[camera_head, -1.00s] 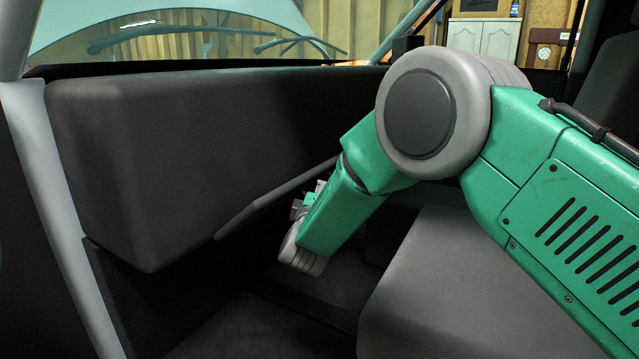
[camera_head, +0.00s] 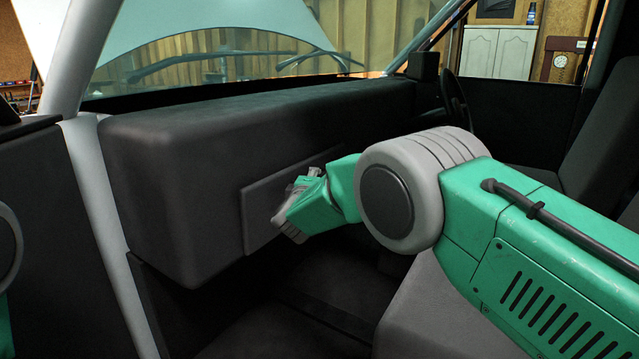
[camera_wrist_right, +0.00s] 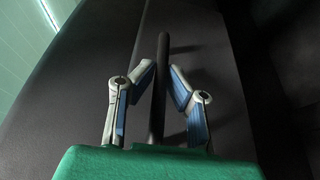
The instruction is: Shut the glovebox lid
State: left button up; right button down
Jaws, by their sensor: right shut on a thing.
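The glovebox lid (camera_head: 260,205) is a dark grey panel on the passenger side of the dashboard. It now stands near upright against the dashboard front and looks flush or nearly so; any small gap is hidden. My right gripper (camera_head: 284,208) is at the lid's face in the head view and covers part of it. In the right wrist view, my right gripper (camera_wrist_right: 161,72) has its two fingers on either side of a dark bar (camera_wrist_right: 158,110), which looks like the lid's handle, and is shut on it. My left gripper is out of view.
The dashboard (camera_head: 160,190) spans the cab below the windshield. A grey seat (camera_head: 415,315) lies under my right arm. The light door pillar (camera_head: 95,215) stands at the left. The footwell below the dashboard is open room.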

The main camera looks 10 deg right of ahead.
jog(key=shift+w+r, duration=0.2)
jog(key=shift+a, duration=0.1)
dwell(0.4)
jog(key=c, duration=1.6)
grip_release()
jog(key=shift+w, duration=0.1)
jog(key=v, duration=0.7)
jog(key=shift+a+f, duration=0.15)
jog(key=shift+f, duration=0.1)
